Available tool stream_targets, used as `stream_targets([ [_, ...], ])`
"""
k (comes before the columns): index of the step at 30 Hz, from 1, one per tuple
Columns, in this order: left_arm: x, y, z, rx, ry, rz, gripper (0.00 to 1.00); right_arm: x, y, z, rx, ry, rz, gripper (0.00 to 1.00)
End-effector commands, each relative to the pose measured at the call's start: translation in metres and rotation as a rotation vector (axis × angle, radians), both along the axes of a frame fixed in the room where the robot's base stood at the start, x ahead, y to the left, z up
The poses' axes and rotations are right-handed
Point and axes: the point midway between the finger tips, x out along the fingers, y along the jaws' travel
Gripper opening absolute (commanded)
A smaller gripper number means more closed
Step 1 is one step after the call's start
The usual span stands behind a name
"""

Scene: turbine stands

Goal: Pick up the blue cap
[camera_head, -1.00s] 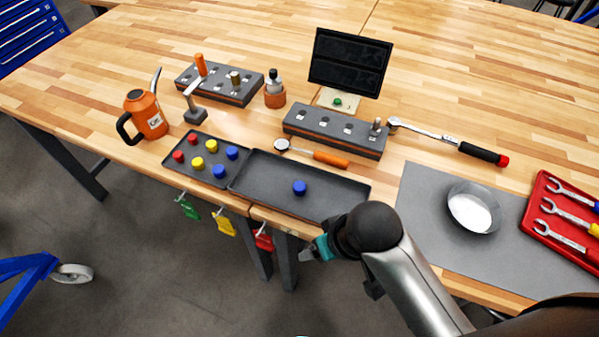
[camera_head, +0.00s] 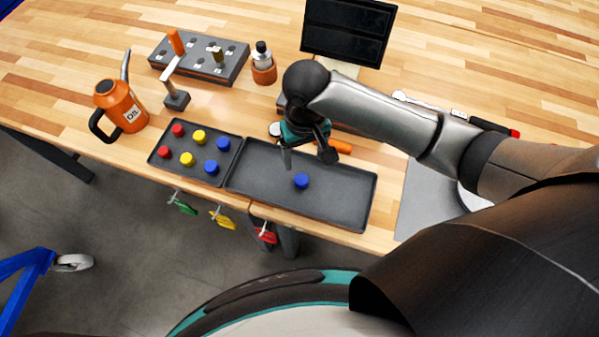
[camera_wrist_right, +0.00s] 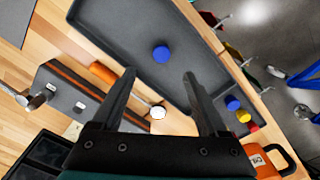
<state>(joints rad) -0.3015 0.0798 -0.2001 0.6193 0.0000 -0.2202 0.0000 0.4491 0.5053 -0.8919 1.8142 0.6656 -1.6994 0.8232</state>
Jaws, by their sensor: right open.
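A single blue cap (camera_head: 301,181) lies on the floor of the larger dark tray (camera_head: 345,207). It also shows in the right wrist view (camera_wrist_right: 161,54), beyond and between the two fingertips. My right gripper (camera_head: 306,160) is above the tray's back edge, behind the blue cap. In the right wrist view its fingers (camera_wrist_right: 158,75) are apart with nothing between them. Two more blue caps, one (camera_head: 223,143) behind the other (camera_head: 211,167), sit in the smaller tray (camera_head: 238,139) to the left. My left gripper is not in view.
Red caps (camera_head: 178,130) and yellow caps (camera_head: 199,136) share the smaller tray. An orange-handled tool (camera_head: 340,146) lies behind the larger tray. An orange oil can (camera_head: 121,106), a grey hole block (camera_head: 215,68) and a dark screen (camera_head: 346,30) stand farther out. Coloured tags hang at the table's front edge.

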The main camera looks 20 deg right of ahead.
Motion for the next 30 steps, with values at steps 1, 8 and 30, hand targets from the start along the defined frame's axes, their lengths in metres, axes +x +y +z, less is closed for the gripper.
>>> stream_targets([
  [1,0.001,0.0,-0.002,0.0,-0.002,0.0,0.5,0.0,0.0,-0.013,-0.002,0.003,-0.001,0.77],
  [8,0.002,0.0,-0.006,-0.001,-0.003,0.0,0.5,0.0,0.001,-0.058,0.0,0.001,0.0,0.77],
  [30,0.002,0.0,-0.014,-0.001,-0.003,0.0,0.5,0.007,0.004,-0.123,0.001,-0.004,0.002,0.77],
])
